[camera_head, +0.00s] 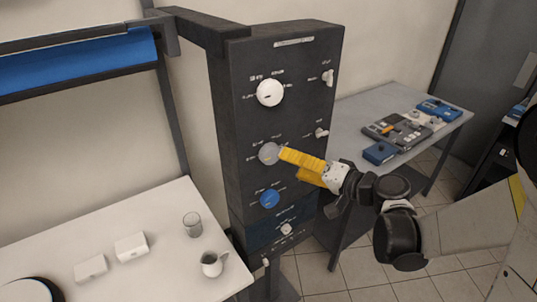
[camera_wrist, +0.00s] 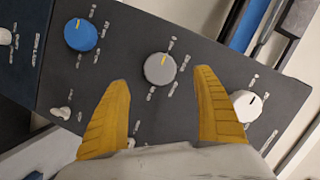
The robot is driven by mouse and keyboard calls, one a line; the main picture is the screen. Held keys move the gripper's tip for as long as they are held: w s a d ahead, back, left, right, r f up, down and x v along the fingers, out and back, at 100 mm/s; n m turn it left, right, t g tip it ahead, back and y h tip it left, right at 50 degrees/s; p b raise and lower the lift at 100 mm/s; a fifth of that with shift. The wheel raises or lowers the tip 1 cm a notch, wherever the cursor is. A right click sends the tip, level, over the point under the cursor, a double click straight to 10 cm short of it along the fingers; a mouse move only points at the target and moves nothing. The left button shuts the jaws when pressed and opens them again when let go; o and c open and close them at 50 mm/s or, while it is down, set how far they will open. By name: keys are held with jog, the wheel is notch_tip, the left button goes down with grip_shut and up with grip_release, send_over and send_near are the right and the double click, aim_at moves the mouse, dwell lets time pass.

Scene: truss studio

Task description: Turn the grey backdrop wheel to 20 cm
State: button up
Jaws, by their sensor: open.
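The grey backdrop wheel (camera_head: 269,153) is the middle of three wheels on the front of a dark cabinet. In the wrist view the grey wheel (camera_wrist: 160,69) has a yellow pointer line and lies ahead of and between the two yellow fingers. My gripper (camera_head: 282,154) reaches it from the right in the head view, its tips close by. In the wrist view my gripper (camera_wrist: 163,76) is open, with clear space between the fingers. I cannot tell whether a finger touches the wheel. The scale print around it is too small to read.
A white wheel (camera_head: 270,92) sits above and a blue wheel (camera_head: 269,199) below on the dark cabinet (camera_head: 232,120). Small white switches (camera_head: 327,77) line its right side. A white table (camera_head: 160,240) holds a glass, a jug and boxes. A side table (camera_head: 375,115) holds devices.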

aim_at(272, 157)
jog(key=x, duration=0.8)
jog(key=shift+w+a, duration=0.1)
jog(key=shift+a, duration=0.05)
jog(key=c, duration=1.2)
